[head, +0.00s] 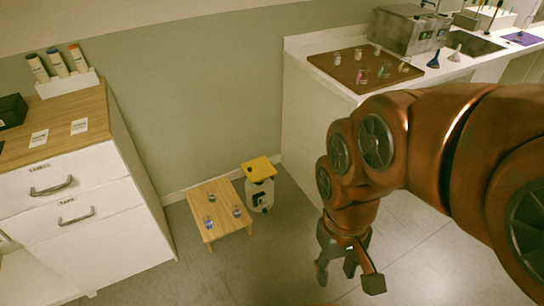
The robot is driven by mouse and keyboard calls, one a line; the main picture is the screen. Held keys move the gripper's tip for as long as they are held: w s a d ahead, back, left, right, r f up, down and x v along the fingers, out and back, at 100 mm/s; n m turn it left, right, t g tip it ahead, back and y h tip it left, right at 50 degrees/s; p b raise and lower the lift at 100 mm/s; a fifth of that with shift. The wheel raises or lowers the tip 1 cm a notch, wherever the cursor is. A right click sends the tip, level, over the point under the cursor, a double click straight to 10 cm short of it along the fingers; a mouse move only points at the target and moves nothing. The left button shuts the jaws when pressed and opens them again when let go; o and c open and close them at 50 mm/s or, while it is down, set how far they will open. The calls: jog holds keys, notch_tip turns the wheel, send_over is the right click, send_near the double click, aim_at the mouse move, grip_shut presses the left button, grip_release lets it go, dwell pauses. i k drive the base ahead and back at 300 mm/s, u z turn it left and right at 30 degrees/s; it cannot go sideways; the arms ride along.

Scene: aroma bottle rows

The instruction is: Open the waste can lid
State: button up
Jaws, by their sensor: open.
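The waste can (259,194) is a small whitish can with a dark label, standing on the floor against the green wall. Its yellow lid (259,169) lies over the top and looks slightly tilted; how far it is shut is hard to tell. My gripper (347,281) is open and empty, hanging over the floor to the right of the can and nearer to me. It is clearly apart from the can and the lid.
A low wooden table (222,221) with several small bottles stands just left of the can. A white drawer cabinet (75,190) is at the left. A white counter (300,105) with a brown tray (350,88) of glassware is at the right. Floor in front is clear.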

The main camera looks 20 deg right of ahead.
aim_at(258, 169)
jog(key=z, duration=0.05)
jog(key=i, duration=0.65)
jog(key=u, duration=0.85)
jog(key=i, duration=0.65)
jog(key=u, duration=0.75)
